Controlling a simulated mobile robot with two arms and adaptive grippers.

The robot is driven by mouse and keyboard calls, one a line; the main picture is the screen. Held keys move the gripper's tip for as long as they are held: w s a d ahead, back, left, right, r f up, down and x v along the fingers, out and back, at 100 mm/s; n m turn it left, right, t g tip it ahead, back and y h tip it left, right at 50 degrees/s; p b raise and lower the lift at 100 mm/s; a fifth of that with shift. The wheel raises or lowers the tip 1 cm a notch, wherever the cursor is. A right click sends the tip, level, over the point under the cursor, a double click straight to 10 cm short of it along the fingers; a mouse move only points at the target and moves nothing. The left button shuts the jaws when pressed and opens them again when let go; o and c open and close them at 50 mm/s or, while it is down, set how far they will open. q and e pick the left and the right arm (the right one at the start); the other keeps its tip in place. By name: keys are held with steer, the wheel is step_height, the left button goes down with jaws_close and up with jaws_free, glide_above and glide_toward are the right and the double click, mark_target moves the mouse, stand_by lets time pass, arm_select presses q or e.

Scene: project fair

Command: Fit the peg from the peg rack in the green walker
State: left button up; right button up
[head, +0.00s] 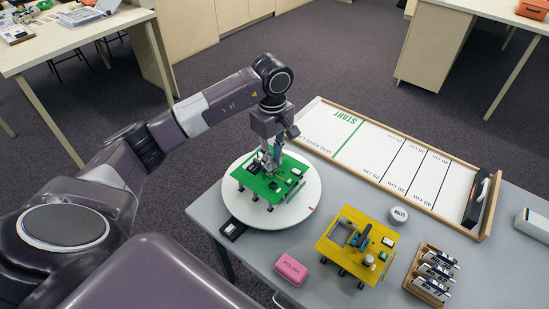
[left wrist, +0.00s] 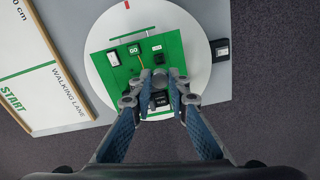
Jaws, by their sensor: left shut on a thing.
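The green walker (head: 250,182), a green plate on short legs with small parts on top, stands on a round white turntable (head: 303,206). The left wrist view shows the plate (left wrist: 120,82) from above. My left gripper (head: 269,160) points down over the walker's middle. In the left wrist view its fingertips (left wrist: 160,80) are closed in on a small greyish thing at the plate, most likely the peg. The fingers largely hide it, and I cannot tell how deep it sits. My right gripper is not in view. I cannot make out the peg rack for sure.
A yellow walker (head: 338,257) stands to the right on the grey table (head: 262,258). Around it are a pink polish block (head: 291,269), a round nuts tub (head: 397,215) and a wooden holder (head: 421,293) with several black-and-white blocks. The walking lane (head: 375,152) lies behind.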

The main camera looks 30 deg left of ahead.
arm_select(q)
step_height(320, 180, down, 4)
steer(key=shift+f+b, duration=0.25)
steer(key=shift+b, duration=0.9)
steer(key=shift+f+b, duration=0.85)
steer(key=shift+f, duration=0.05)
steer(key=shift+f+b, duration=1)
steer(key=shift+b, duration=0.55)
stand_by(0.9)
steer(key=o, duration=0.9)
steer(key=shift+r, duration=0.1)
